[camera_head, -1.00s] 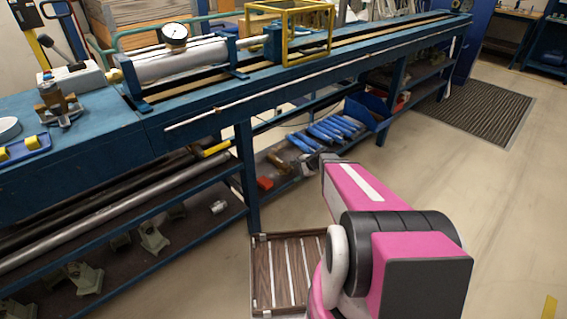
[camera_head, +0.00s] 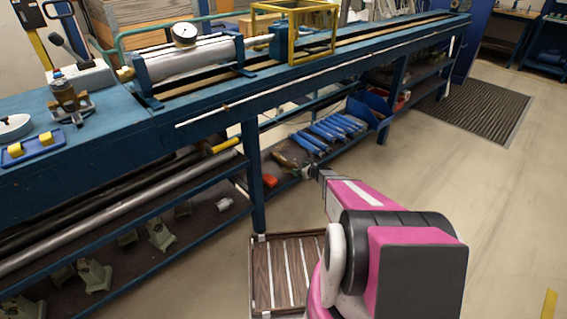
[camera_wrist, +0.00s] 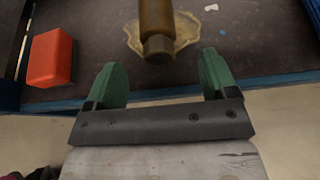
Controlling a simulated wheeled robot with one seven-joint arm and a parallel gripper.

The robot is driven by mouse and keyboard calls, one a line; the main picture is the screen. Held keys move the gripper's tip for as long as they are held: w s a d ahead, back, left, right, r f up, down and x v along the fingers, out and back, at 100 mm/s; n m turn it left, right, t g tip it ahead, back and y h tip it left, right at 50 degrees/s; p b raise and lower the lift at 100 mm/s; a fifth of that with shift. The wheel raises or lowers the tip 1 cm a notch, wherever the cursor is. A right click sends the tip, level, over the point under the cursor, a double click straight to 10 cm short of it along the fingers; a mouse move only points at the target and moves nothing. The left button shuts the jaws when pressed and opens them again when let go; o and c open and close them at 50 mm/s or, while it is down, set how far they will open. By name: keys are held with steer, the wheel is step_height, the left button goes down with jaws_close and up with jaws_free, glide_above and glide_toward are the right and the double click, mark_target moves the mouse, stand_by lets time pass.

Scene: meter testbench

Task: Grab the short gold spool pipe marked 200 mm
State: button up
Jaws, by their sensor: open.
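In the head view a small brownish piece (camera_head: 284,160) lies on the lower shelf. My gripper (camera_wrist: 162,68) has two green fingers spread wide apart with nothing between them. The piece is beyond the fingertips, roughly centred between them. My arm hides part of the shelf's front.
A red block (camera_wrist: 52,58) lies left of the gripper; it also shows in the head view (camera_head: 271,181). The blue bench (camera_head: 110,120) overhangs the shelf. A slatted tray (camera_head: 262,275) stands below.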

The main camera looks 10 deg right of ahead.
mark_target(293, 167)
steer(key=x, duration=0.5)
steer(key=shift+w+a+f, duration=0.15)
steer(key=shift+w+a, duration=0.1)
steer(key=shift+a, duration=0.05)
steer(key=c, duration=1.4)
